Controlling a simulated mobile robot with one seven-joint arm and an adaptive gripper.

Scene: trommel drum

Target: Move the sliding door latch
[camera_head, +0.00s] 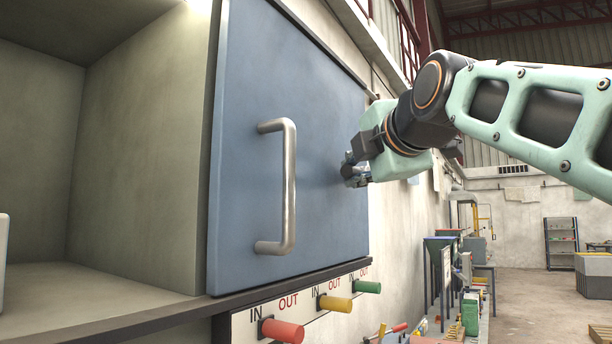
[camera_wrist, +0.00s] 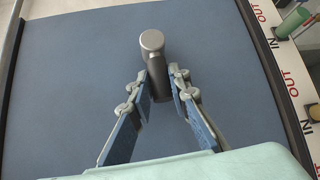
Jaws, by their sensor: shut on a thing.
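The blue sliding door (camera_head: 245,110) stands in front of a cabinet, with an upright grey D-shaped handle (camera_head: 290,190) on its face. My gripper (camera_head: 352,171) is at the door's right part, to the right of that handle and apart from it. In the wrist view, my gripper (camera_wrist: 164,82) has its two fingers closed on a grey metal latch (camera_wrist: 152,42) with a rounded end, standing out from the blue door (camera_wrist: 75,70). The latch's lower part lies between the fingertips. In the head view my gripper hides the latch.
An open cabinet compartment (camera_head: 135,150) lies left of the door. A dark rail (camera_head: 180,316) runs below it. Under the rail are IN/OUT labels with red (camera_head: 283,330), yellow (camera_head: 336,304) and green (camera_head: 368,287) knobs. Floor at the right (camera_head: 540,300) is partly clear.

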